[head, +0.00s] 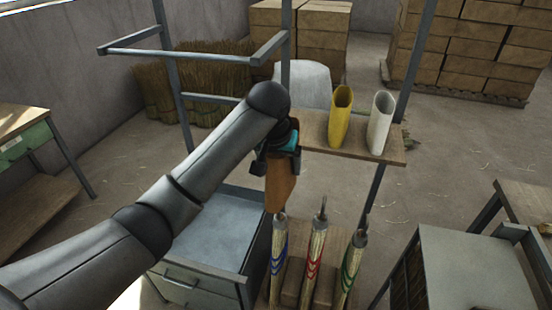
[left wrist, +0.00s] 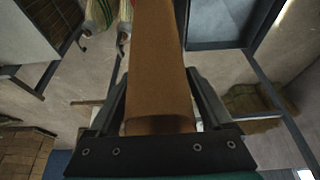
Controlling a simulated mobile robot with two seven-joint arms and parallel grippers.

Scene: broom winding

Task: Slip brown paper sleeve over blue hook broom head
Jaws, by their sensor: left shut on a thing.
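My left gripper (head: 279,168) is shut on the brown paper sleeve (head: 280,192), which hangs down below it. In the left wrist view the sleeve (left wrist: 158,70) lies between the two fingers and points away. In the head view, the blue-banded broom head (head: 278,250) stands upright with its hook (head: 280,216) at the sleeve's lower end; I cannot tell whether they touch or how far apart they are in depth. The red-banded broom (head: 314,255) and green-banded broom (head: 350,268) stand to its right. My right gripper is not in view.
A yellow sleeve (head: 341,118) and a white sleeve (head: 380,124) stand on the wooden shelf (head: 318,132) right of my gripper. A drawer cabinet (head: 212,235) stands left of the brooms. A grey-topped cabinet (head: 465,262) is at lower right, with bare floor between.

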